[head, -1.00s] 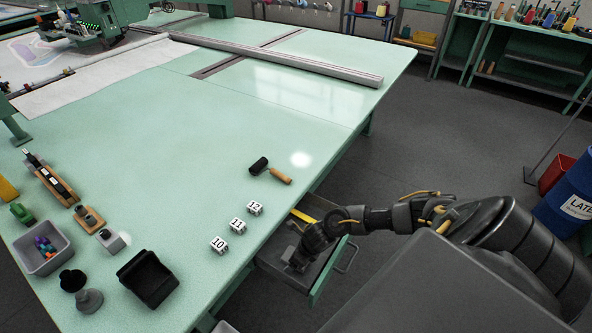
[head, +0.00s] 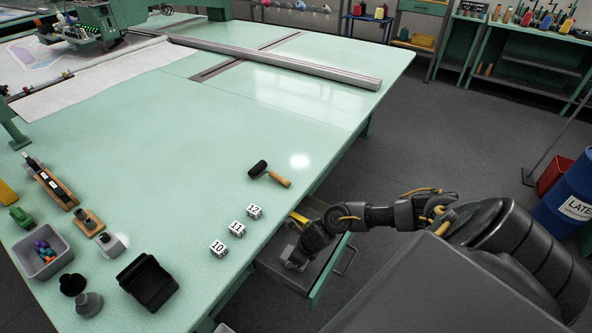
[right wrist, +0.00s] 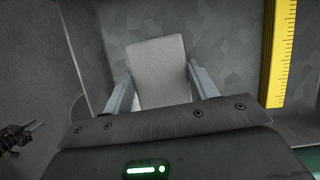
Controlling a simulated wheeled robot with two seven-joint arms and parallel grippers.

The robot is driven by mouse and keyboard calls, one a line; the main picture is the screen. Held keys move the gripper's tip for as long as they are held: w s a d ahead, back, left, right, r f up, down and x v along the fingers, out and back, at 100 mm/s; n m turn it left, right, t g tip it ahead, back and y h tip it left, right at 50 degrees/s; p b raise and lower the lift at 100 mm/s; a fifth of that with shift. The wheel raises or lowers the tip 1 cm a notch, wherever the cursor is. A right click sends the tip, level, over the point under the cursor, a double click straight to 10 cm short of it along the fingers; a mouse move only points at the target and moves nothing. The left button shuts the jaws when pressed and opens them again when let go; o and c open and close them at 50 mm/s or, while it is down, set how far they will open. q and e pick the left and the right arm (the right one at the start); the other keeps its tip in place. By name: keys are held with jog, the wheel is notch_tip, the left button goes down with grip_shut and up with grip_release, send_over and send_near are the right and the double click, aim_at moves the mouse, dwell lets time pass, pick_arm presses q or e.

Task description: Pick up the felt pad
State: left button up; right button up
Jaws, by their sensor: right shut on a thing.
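The felt pad (right wrist: 159,70) is a light grey block in the right wrist view, inside an open drawer under the table's edge. My right gripper (right wrist: 162,88) is shut on it, with one finger on each side. In the head view my right gripper (head: 296,258) reaches down into the open drawer (head: 322,275), and the arm hides most of the pad there. I cannot tell whether the pad is clear of the drawer floor. My left gripper is not in the head view.
A yellow ruler (right wrist: 281,50) lies in the drawer beside the pad. The table's middle is clear.

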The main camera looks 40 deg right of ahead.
jog(key=s+a+r+p, duration=0.1)
jog(key=s+a+r, duration=0.7)
jog(key=s+r, duration=0.3)
jog(key=shift+s+a, duration=0.15)
jog(key=shift+a, duration=0.05)
jog(key=shift+f, duration=0.1)
jog(key=o, duration=0.4)
jog(key=c, duration=0.3)
jog(key=w+a+r+n+g, duration=0.1)
jog(key=w+r+n+g, duration=0.1)
jog(key=n, duration=0.5)
jog(key=w+a+r+n+g+y+b, duration=0.1)
jog(key=w+r+n+g, duration=0.1)
jog(key=n, duration=0.5)
jog(key=w+a+r+n+g+y+b, duration=0.1)
jog(key=w+r+n+g, duration=0.2)
jog(key=n, duration=0.4)
jog(key=shift+w+a+r+n, duration=0.15)
jog(key=shift+w+n, duration=0.05)
jog(key=shift+w, duration=0.2)
jog(key=shift+w+a+r+n, duration=0.1)
jog(key=shift+w+r+n, duration=0.1)
jog(key=shift+w, duration=0.15)
jog(key=shift+c, duration=0.2)
